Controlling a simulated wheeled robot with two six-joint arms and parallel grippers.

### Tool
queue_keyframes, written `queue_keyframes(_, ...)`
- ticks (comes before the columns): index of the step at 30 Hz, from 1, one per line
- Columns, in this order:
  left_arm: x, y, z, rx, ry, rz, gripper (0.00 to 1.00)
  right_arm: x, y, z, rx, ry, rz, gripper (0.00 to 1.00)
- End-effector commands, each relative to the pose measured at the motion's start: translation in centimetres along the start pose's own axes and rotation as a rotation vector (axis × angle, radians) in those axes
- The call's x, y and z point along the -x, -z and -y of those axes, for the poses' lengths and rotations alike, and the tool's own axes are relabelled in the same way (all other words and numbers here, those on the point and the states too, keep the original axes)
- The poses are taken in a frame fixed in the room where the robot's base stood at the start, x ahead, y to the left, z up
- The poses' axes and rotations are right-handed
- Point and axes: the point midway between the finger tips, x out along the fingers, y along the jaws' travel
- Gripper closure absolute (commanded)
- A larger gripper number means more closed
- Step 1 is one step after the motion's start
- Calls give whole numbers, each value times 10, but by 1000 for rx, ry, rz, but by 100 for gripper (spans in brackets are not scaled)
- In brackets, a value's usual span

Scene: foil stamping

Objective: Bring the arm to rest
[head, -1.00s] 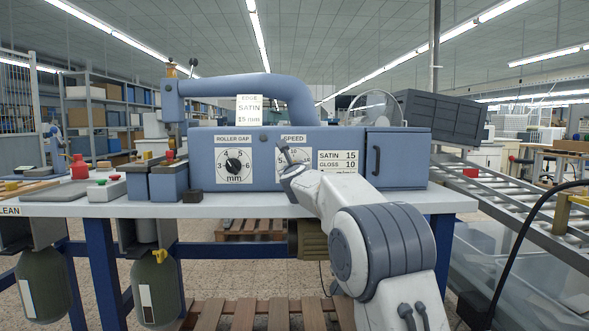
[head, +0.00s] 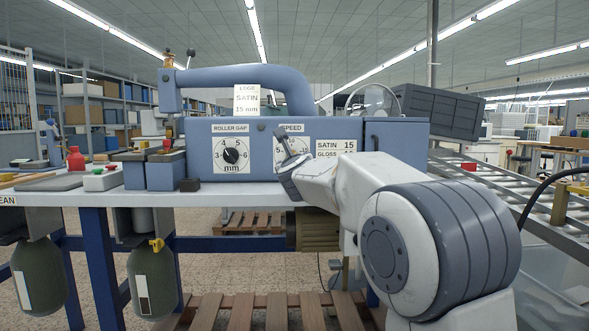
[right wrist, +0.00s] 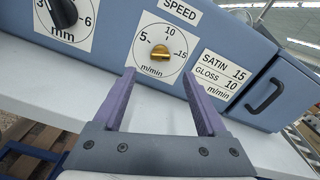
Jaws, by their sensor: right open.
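My right arm reaches in from the lower right of the head view, in front of the blue stamping machine (head: 265,180). My right gripper (right wrist: 160,95) is open and empty in the right wrist view, its two purple fingers apart below the speed dial (right wrist: 160,52). The fingers do not hold the brass knob. In the head view the right gripper (head: 283,150) partly covers the speed dial. The roller gap dial (head: 231,152) has its pointer towards the upper left. My left gripper is not in view.
The machine stands on a white-topped bench (head: 240,198) with blue legs. A roller conveyor (head: 490,190) is at the right. A wooden pallet (head: 260,312) lies on the floor in front.

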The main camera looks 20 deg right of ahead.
Motion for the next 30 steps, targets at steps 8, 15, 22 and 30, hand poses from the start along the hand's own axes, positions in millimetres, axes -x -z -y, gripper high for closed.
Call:
queue_keyframes(8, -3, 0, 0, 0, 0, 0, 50, 22, 0, 0, -1, 1, -1, 25)
queue_keyframes(15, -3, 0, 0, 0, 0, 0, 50, 22, 0, 0, -1, 1, -1, 25)
queue_keyframes(22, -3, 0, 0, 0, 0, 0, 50, 25, 1, -8, 28, -22, -3, 25)
queue_keyframes(30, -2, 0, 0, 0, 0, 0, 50, 94, 29, -134, 576, -424, 33, 25)
